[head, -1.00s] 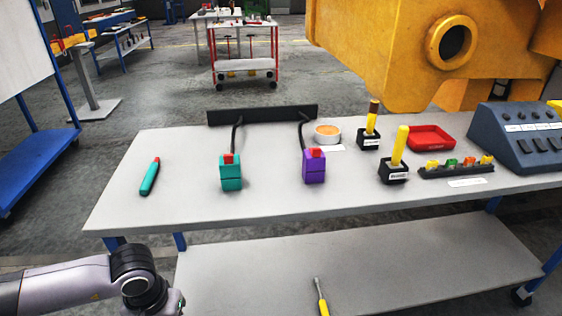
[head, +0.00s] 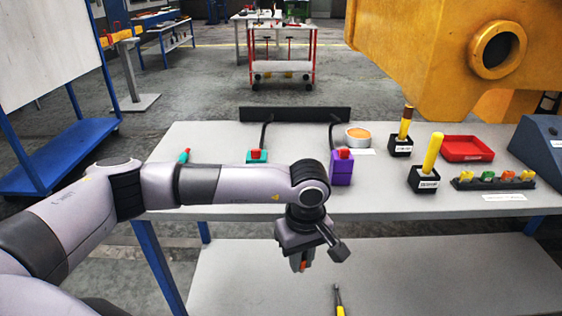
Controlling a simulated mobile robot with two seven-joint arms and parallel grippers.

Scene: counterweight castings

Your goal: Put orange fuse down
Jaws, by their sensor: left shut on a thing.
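My left gripper (head: 301,264) points down at the lower centre of the head view, in front of the table's near edge in the picture. It is shut on a small orange piece, the orange fuse (head: 303,266), of which only a little shows between the fingers. A black fuse rack (head: 492,185) with several coloured fuses, green, orange and yellow, stands on the right of the table (head: 400,205). My right gripper is not in view.
A purple block (head: 341,168) and a teal block (head: 257,156) stand behind my left arm. Black holders with yellow handles (head: 432,153), a red tray (head: 466,149) and a round orange-topped tin (head: 358,137) are farther right. A yellow-handled tool (head: 339,303) lies on the lower shelf.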

